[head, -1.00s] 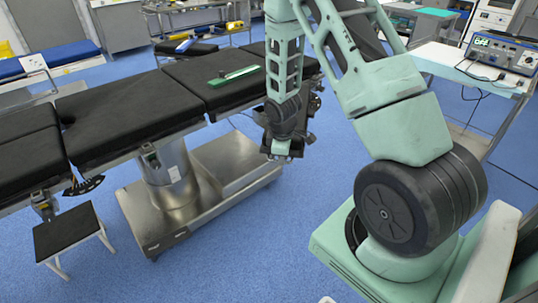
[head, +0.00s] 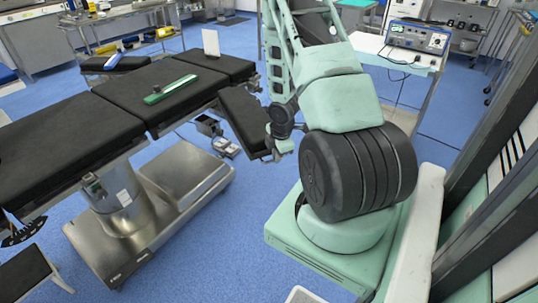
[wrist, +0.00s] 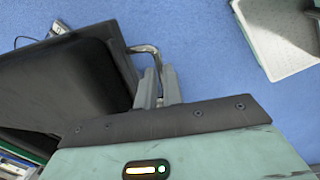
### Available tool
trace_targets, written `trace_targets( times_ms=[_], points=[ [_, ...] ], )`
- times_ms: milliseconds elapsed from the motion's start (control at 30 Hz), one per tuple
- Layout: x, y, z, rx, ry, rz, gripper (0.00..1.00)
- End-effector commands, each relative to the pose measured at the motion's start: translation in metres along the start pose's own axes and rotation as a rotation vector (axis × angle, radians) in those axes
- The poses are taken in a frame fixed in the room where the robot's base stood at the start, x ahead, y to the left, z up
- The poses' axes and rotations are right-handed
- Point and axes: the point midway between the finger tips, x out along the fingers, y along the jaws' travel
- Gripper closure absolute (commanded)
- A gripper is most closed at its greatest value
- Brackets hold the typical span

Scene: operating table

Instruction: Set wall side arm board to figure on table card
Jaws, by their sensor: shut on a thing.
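The operating table (head: 134,96) has black pads. An arm board (head: 244,116) juts from its near edge, angled outward toward me. The board's black pad (wrist: 75,80) fills the left of the wrist view, with a bent metal bar (wrist: 150,54) at its end. My gripper (wrist: 160,88) is shut on that bar; in the head view, my gripper (head: 277,152) is at the board's outer end, partly hidden by my arm. A white card (head: 210,42) stands upright at the table's far part; its figure is too small to read.
A green instrument (head: 170,89) lies on the table pad. Another black pad (head: 118,61) projects on the far side. A trolley with an electronic unit (head: 418,36) stands at back right.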

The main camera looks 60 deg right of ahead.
Motion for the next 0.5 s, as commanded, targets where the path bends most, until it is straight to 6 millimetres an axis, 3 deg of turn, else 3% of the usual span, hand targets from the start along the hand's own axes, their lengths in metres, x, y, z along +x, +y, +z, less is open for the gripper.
trace_targets(
  times_ms=[500],
  points=[
    [0.0, -0.0001, 0.0068, -0.011, 0.0, -0.002, 1.0]
  ],
)
